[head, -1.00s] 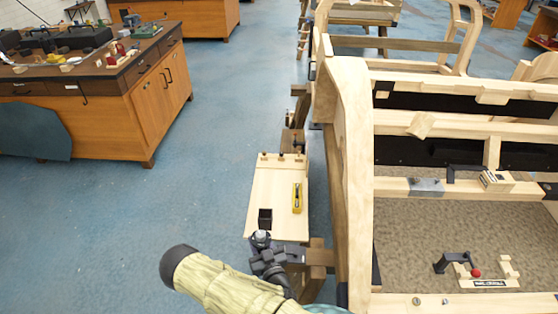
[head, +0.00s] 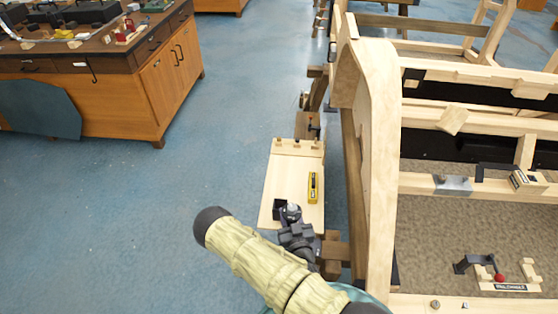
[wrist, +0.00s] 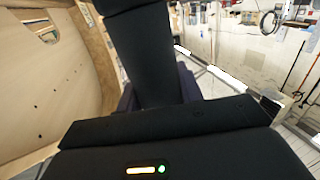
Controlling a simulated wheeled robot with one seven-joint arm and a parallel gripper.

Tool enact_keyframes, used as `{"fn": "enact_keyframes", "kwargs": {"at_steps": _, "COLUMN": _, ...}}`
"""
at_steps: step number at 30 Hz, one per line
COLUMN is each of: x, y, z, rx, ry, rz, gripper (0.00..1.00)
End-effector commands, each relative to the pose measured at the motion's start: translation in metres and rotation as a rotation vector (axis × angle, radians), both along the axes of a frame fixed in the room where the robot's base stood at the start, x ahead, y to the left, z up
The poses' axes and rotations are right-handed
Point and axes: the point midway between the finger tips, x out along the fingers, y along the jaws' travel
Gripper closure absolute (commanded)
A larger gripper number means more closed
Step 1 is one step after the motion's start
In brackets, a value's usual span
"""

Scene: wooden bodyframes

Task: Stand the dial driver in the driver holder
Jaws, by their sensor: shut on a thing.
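A small black open box (head: 279,208), which looks like the driver holder, stands at the near left of a pale wooden board (head: 284,172). My gripper (head: 293,213) is at the right side of this box and partly covers it. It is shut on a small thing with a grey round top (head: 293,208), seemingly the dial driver. Most of that thing is hidden, so I cannot tell whether it is inside the box or beside it. In the wrist view dark gripper parts (wrist: 150,60) fill the middle and hide the held thing.
A yellow tool (head: 313,187) lies on the board right of the box. Several pegs line the board's far edge. A wooden bodyframe (head: 372,130) rises close on the right. A cluttered workbench (head: 120,85) stands at the left, with clear blue floor between.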

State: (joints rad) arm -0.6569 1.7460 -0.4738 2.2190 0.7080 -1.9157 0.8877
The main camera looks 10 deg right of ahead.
Motion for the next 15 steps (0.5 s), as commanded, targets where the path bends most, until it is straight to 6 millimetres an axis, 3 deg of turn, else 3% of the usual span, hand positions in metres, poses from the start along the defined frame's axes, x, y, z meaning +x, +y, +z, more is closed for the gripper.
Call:
{"fn": "enact_keyframes", "kwargs": {"at_steps": 5, "x": 0.023, "y": 0.005, "z": 0.004, "rx": 0.004, "ry": -0.010, "rz": -0.009, "gripper": 0.93}}
{"fn": "enact_keyframes", "kwargs": {"at_steps": 11, "x": 0.077, "y": 0.010, "z": 0.020, "rx": 0.006, "ry": -0.015, "rz": -0.022, "gripper": 0.93}}
{"fn": "enact_keyframes", "kwargs": {"at_steps": 15, "x": 0.117, "y": 0.011, "z": 0.043, "rx": 0.005, "ry": -0.016, "rz": -0.016, "gripper": 0.93}}
